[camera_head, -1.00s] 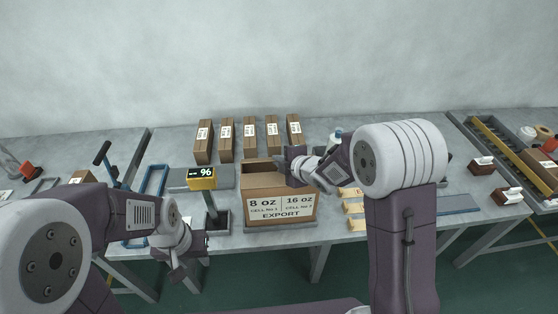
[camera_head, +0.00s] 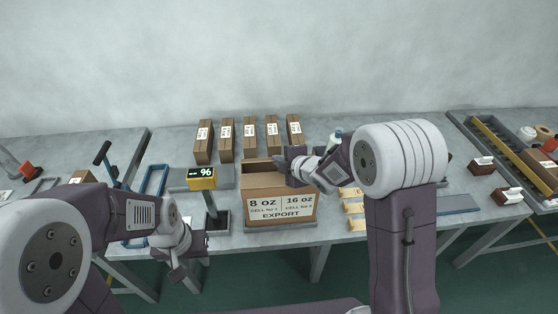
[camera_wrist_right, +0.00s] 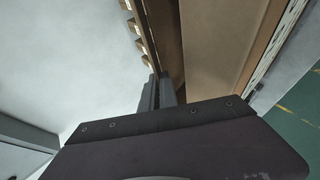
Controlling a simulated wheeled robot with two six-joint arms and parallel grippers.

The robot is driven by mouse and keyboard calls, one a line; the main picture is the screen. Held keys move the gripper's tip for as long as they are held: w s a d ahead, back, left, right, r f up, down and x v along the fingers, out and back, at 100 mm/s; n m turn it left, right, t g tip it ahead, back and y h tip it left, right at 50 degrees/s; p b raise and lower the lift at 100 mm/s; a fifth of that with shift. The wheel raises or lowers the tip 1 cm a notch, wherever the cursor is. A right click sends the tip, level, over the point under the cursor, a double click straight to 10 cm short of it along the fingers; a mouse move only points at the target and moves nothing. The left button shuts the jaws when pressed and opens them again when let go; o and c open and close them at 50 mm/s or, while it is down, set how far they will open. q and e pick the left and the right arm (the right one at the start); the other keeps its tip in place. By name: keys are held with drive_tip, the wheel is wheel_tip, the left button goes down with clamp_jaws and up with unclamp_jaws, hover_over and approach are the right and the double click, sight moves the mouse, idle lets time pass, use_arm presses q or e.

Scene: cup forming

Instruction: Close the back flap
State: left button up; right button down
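The open carton (camera_head: 281,208), printed "8 oz", "16 oz" and "EXPORT", stands upright on the table in the head view. Its top (camera_head: 262,165) shows at the back left; the right part is hidden behind my right gripper. My right gripper (camera_head: 293,162) is at the carton's back right corner. In the right wrist view its two dark fingers (camera_wrist_right: 161,92) lie close together beside a brown cardboard panel (camera_wrist_right: 212,55), with nothing seen between them. I cannot tell whether they touch the back flap. My left gripper (camera_head: 187,268) hangs low, left of the carton, apart from it; its opening is unclear.
Several tall labelled brown boxes (camera_head: 249,142) stand in a row behind the carton. A yellow display (camera_head: 202,179) reading 96 stands left of it. Small tan pieces (camera_head: 354,208) lie to its right, partly behind my right arm. A blue frame (camera_head: 156,180) lies further left.

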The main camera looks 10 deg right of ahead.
drive_tip(key=shift+s+f+t+b, duration=0.15)
drive_tip(key=shift+f+t+b, duration=0.45)
drive_tip(key=shift+b, duration=2.6)
drive_tip(key=shift+r, duration=0.25)
drive_tip(key=c, duration=1.6)
unclamp_jaws()
drive_tip(key=shift+c, duration=0.2)
drive_tip(key=shift+s, duration=0.1)
drive_tip(key=v, duration=0.9)
